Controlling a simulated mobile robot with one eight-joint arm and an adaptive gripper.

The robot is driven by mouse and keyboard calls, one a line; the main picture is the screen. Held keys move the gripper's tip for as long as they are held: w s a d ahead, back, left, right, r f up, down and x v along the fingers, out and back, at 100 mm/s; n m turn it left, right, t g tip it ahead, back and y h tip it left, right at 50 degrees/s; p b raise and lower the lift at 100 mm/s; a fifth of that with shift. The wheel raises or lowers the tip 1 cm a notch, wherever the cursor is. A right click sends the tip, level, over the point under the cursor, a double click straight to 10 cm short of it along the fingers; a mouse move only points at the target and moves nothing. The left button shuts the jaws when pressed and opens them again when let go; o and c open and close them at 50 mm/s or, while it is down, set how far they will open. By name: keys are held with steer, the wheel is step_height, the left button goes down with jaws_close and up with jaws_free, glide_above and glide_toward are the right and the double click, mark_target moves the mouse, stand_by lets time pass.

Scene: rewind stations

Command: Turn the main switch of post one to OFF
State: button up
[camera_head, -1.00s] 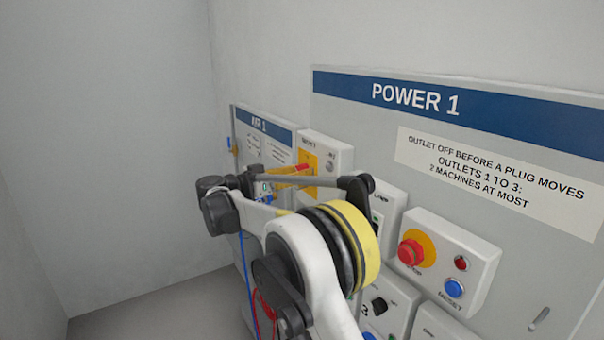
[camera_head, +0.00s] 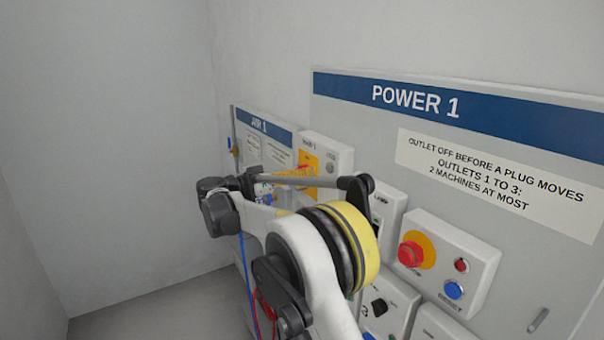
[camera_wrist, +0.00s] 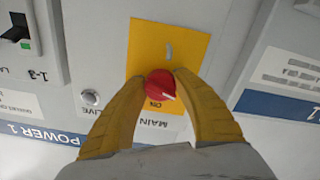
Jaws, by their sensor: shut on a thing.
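The main switch is a red knob (camera_wrist: 160,85) on a yellow plate (camera_wrist: 150,48), seen upside down in the wrist view with the words MAIN and ON beside it. My gripper (camera_wrist: 161,79) has its two yellow fingers closed on the knob from both sides. A pale mark shows on the knob near the ON lettering; its exact angle is hard to read. In the head view the switch box (camera_head: 337,158) with its yellow plate stands left of the POWER 1 sign, and my fingers reach to it, partly hidden by my arm.
The POWER 1 panel (camera_head: 440,98) carries a red stop button (camera_head: 410,253) and a blue reset button (camera_head: 454,289) close right of my arm. The AIR 1 panel (camera_head: 265,124) is at the left. A round lamp (camera_wrist: 90,97) marked LIVE sits beside the yellow plate.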

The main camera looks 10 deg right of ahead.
steer(key=shift+n, duration=1.5)
steer(key=shift+f, duration=0.1)
steer(key=o, duration=1.2)
steer(key=shift+d, duration=0.1)
steer(key=v, duration=1.2)
